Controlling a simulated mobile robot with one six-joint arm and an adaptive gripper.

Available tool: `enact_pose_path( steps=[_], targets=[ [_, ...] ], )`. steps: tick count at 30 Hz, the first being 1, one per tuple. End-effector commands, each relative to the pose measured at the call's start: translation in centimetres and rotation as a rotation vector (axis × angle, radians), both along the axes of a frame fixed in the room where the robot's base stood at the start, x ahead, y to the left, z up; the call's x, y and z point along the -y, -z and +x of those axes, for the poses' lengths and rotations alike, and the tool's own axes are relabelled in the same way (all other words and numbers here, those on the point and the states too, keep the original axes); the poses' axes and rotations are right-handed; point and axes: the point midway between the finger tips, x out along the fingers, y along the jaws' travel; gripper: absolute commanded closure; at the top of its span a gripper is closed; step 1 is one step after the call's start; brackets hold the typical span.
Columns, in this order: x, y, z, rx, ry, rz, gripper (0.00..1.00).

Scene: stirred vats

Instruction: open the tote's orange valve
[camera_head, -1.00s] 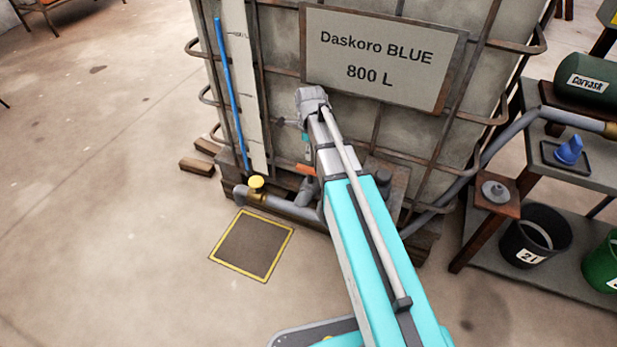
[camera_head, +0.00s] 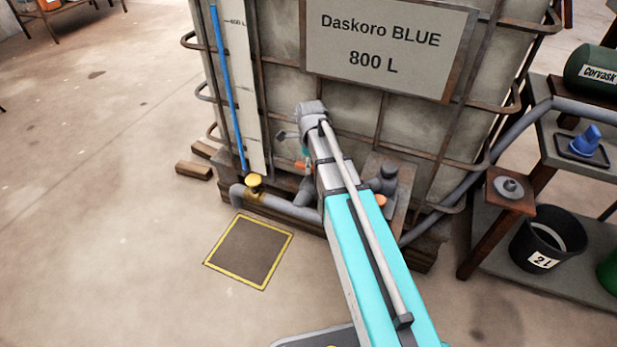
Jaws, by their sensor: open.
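The tote (camera_head: 420,125) is a big grey caged tank with a sign reading "Daskoro BLUE 800 L". An orange piece (camera_head: 301,165), seemingly the valve's handle, shows low on its front, just left of my arm above a grey pipe. My arm partly covers it. My arm reaches up from the bottom of the picture to the tote's front. My gripper (camera_head: 287,136) is mostly hidden at the arm's far end; only a small dark part shows, above and left of the orange piece. It is open. Contact with the handle cannot be seen.
A yellow-capped valve (camera_head: 254,186) sits on the grey pipe left of my arm. A yellow-edged floor plate (camera_head: 248,252) lies in front. A second orange spot (camera_head: 380,199) shows right of my arm. A rack with a black bucket (camera_head: 547,238) stands right.

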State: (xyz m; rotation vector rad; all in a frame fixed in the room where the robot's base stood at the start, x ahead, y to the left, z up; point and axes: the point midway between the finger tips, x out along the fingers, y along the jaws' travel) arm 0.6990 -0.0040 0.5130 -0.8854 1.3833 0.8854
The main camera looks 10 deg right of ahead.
Motion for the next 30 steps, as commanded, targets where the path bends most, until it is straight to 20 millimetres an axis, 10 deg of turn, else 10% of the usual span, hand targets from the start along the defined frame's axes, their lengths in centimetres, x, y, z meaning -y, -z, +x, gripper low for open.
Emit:
enact_pose_path(
  steps=[30],
  targets=[
    [0.0, 3.9, 0.0, 0.000, 0.001, 0.000, 0.39]
  ],
)
